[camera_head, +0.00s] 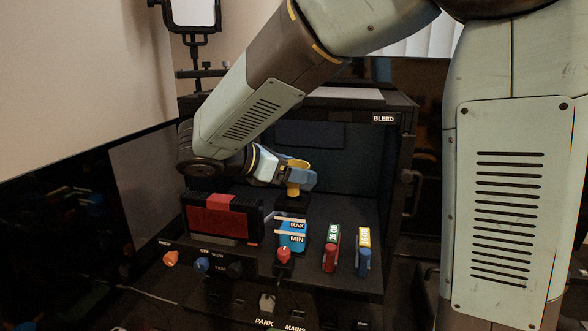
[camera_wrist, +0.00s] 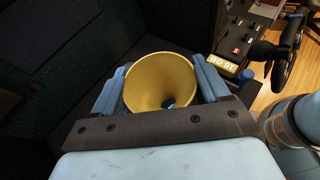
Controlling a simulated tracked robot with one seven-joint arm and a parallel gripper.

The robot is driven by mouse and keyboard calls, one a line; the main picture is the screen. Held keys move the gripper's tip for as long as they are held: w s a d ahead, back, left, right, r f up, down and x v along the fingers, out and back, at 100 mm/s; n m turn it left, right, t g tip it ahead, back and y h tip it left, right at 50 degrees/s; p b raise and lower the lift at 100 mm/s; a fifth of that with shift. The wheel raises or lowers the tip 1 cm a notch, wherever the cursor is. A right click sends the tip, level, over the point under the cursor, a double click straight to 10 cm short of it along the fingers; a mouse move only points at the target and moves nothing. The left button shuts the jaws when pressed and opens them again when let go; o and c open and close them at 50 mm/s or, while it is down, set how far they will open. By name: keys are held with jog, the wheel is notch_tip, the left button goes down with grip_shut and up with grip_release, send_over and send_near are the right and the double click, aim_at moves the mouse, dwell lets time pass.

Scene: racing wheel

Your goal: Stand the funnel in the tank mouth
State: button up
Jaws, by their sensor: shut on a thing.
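The yellow funnel (camera_head: 294,188) is upright, wide end up, between the fingers of my gripper (camera_head: 300,177). In the wrist view the funnel (camera_wrist: 150,80) shows from above, with my gripper's blue fingers (camera_wrist: 160,90) against both sides. A small blue patch shows through its hole. The tank (camera_head: 291,238), blue with a dark top and MAX and MIN labels, stands in the open case right below the funnel. The spout's lower end is close to the tank's dark top. I cannot tell whether it is inside the mouth, which is hidden.
A black and red box (camera_head: 222,218) stands left of the tank. A red stick (camera_head: 332,248) and a blue stick (camera_head: 364,252) with labels stand to its right. A red-topped switch (camera_head: 284,255) is in front. The case's right wall (camera_head: 400,190) bounds the space.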

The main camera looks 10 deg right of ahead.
jog(key=shift+f, duration=1.35)
jog(key=o, duration=1)
jog(key=v, duration=1.3)
jog(key=shift+s+a, duration=0.15)
jog(key=shift+a, duration=0.15)
